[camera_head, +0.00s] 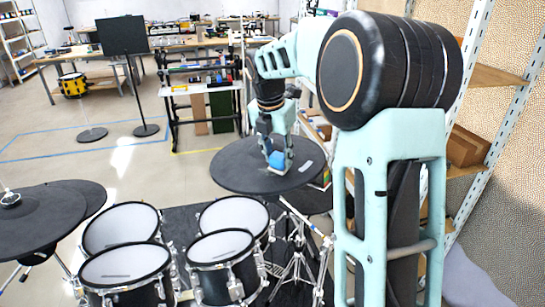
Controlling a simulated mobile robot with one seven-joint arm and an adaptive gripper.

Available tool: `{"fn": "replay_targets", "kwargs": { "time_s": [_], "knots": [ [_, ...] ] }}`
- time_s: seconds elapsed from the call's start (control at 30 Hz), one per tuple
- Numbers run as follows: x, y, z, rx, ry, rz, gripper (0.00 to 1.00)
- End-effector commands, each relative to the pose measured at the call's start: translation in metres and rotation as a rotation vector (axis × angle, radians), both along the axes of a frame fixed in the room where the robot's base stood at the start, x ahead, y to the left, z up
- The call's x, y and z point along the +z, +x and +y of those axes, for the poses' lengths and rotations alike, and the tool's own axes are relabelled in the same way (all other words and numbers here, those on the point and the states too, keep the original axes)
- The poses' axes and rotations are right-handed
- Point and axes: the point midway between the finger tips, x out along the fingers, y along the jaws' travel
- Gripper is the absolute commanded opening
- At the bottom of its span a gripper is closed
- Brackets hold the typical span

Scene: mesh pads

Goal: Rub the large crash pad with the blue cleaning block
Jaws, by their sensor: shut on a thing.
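The large crash pad (240,172) is a dark round disc on a stand right of the middle. My gripper (276,150) points down over the right part of this pad. It is shut on the blue cleaning block (277,160), whose blue side shows between the fingers. The block is at the pad's surface or just above it; I cannot tell whether they touch. A small pale mark (306,166) shows on the pad to the right of the block.
Several white-topped drums (124,263) stand in front, with other dark pads (42,222) at the left. A music stand (122,36) and workbenches are behind. Shelving (505,105) stands close on the right. Open floor (120,160) lies at the left.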

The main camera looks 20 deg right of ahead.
Motion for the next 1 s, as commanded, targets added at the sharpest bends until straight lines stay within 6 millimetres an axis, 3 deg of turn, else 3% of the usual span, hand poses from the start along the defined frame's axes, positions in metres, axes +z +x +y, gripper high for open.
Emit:
{"fn": "replay_targets", "kwargs": {
  "time_s": [0.2,0.4,1.0],
  "knots": [
    [0.0,-0.001,-0.022,-0.003,-0.001,0.001,0.13],
    [0.0,0.0,-0.027,-0.001,0.0,0.001,0.13],
    [-0.003,0.0,0.015,0.001,0.002,0.002,0.13]
  ]
}}
